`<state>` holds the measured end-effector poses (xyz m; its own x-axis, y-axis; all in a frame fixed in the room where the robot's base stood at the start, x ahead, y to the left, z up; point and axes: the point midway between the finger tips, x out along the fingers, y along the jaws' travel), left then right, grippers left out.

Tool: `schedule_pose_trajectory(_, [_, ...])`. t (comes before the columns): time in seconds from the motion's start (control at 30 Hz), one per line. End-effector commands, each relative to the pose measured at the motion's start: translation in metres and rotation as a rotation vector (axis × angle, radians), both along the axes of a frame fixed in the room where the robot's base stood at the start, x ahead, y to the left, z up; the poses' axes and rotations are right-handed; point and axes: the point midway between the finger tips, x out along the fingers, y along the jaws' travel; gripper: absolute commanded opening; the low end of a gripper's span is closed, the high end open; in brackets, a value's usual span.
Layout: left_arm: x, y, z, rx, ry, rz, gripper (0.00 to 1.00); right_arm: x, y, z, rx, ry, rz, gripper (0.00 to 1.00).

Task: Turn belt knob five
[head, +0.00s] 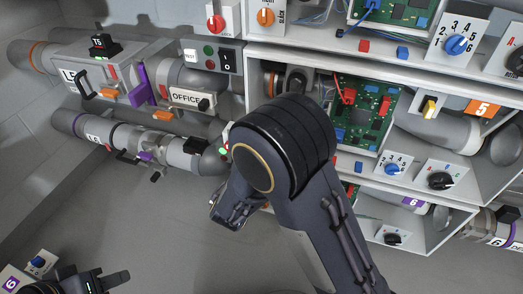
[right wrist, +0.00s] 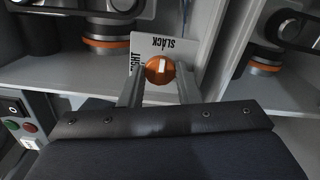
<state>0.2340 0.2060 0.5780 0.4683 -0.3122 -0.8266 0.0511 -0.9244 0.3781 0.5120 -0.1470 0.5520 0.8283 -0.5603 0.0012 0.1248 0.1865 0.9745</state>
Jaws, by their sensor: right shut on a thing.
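In the right wrist view an orange round knob (right wrist: 160,69) with a white pointer line sits on a white plate (right wrist: 172,45) marked SLACK and, partly covered, TIGHT. The pointer stands nearly upright in the picture. My right gripper (right wrist: 159,84) is shut on this knob, one finger on each side. In the head view my right arm hides that gripper and the knob. An orange label with a 5 (head: 483,107) is on the cabinet at the right.
Another orange SLACK knob (head: 265,17) and a red knob (head: 215,24) are at the top. A green circuit board (head: 362,115) and blue dial (head: 392,169) sit right of my arm. Tubes run along the left wall.

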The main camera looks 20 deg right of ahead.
Motion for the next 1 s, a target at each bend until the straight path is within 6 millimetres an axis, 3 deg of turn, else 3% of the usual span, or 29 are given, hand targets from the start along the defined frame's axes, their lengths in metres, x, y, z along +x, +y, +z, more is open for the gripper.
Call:
schedule_pose_trajectory(0.5, [0.0,0.0,-0.003,0.0,0.0,0.0,0.36,-0.001,0.001,-0.002,0.018,-0.005,0.003,0.07])
schedule_pose_trajectory(0.53, [0.0,0.0,-0.003,0.0,0.0,0.0,0.36,-0.001,0.001,-0.002,0.018,-0.005,0.003,0.33])
schedule_pose_trajectory(0.6, [0.0,0.0,-0.003,0.0,0.0,0.0,0.36,-0.001,0.001,-0.001,0.017,-0.006,0.002,0.39])
schedule_pose_trajectory(0.87, [0.0,0.0,-0.002,0.0,0.0,0.0,0.36,-0.001,0.001,0.0,0.015,-0.008,0.002,0.39])
schedule_pose_trajectory(1.0, [0.0,0.0,0.003,0.0,0.0,0.0,0.36,-0.011,0.009,0.0,0.015,-0.005,0.006,0.39])
